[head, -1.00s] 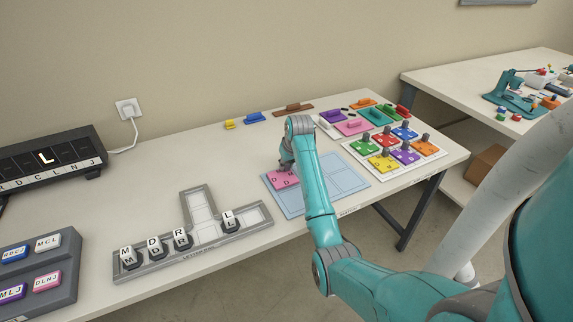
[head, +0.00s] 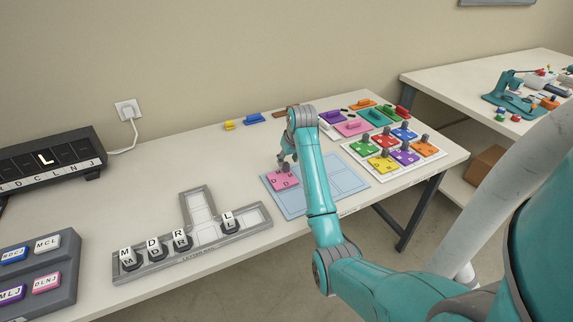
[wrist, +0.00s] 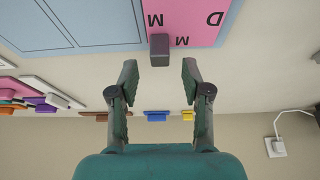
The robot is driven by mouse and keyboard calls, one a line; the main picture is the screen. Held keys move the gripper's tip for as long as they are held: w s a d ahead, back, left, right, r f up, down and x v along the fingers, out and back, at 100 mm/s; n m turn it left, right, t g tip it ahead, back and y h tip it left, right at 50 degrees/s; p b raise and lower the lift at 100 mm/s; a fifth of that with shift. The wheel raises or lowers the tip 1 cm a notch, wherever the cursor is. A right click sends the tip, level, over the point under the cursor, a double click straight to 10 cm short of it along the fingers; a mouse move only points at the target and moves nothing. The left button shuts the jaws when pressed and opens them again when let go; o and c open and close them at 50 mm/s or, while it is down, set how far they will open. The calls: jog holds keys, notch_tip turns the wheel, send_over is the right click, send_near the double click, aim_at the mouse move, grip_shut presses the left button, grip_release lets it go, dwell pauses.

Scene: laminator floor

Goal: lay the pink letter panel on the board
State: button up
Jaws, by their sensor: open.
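The pink letter panel (head: 281,181) lies flat on the light blue board (head: 297,206), in its back left part. In the wrist view the panel (wrist: 185,22) shows dark letters and a dark grey knob (wrist: 159,50) at its edge, with the blue board (wrist: 90,40) around it. My gripper (head: 286,160) is at the back edge of the panel. In the wrist view my gripper (wrist: 159,72) is open, its fingertips apart on either side of the knob's line and clear of it. Nothing is between the fingers.
A white tray (head: 392,176) of coloured knobbed panels stands right of the board, with more coloured pieces behind it. A grey letter rack (head: 205,240) with letter blocks stands at left. Blue (head: 255,118) and yellow (head: 229,125) pieces lie near the wall. The table between is bare.

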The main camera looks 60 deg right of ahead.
aim_at(292, 179)
jog(key=v, duration=0.7)
jog(key=shift+r, duration=0.3)
jog(key=shift+s, duration=0.1)
